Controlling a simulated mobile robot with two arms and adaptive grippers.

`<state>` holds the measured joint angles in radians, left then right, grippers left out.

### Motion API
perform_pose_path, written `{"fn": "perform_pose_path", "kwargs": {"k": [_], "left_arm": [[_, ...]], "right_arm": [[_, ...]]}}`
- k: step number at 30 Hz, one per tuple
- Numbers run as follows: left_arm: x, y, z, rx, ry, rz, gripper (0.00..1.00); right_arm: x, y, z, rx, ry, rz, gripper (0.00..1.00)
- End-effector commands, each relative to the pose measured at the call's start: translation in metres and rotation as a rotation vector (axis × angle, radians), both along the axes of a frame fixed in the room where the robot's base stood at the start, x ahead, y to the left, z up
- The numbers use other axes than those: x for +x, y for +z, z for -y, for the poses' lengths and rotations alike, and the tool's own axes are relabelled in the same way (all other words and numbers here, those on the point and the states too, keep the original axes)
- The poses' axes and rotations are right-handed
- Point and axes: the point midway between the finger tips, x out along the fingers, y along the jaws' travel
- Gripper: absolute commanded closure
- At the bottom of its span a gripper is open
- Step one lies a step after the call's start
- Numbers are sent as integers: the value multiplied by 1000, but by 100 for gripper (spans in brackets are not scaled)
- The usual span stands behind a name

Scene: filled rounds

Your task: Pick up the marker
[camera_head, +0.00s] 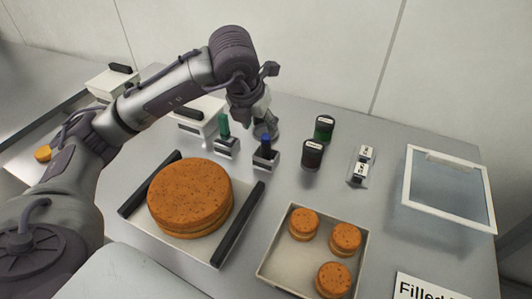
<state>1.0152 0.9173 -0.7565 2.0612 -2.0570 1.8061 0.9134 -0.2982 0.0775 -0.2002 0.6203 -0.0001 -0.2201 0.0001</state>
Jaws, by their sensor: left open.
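I cannot tell which is the task's marker. My left gripper (266,130) points down just behind the blue one, to the right of the green one. Its jaws are open and I see nothing held in them. The fingertips are small and partly covered by the blue stick. My right gripper is not in view.
A large round cake (190,197) sits on a tray with dark side bars. A shallow tray (267,271) holds three small rounds. Two dark jars (312,155), (324,128), small labelled blocks (359,171) and a clear-topped frame (448,190) stand right. White boxes stand behind left.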

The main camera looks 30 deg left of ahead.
Motion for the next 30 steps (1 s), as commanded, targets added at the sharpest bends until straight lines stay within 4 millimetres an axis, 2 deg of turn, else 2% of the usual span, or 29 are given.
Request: {"fn": "perform_pose_path", "kwargs": {"k": [3,11,15,18,27,28,30], "left_arm": [[7,-16,0,-1,1,-3,46],[14,-34,1,1,0,-4,46],[22,-54,3,1,-1,-5,46],[28,-66,2,0,1,-2,46],[31,-73,2,0,0,1,46],[31,-73,2,0,0,1,48],[31,-73,2,0,0,1,59]], "right_arm": [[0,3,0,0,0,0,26],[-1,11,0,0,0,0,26],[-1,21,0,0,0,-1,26],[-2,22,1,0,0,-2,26],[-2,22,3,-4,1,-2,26],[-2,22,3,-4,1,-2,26],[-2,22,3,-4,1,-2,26]]}}
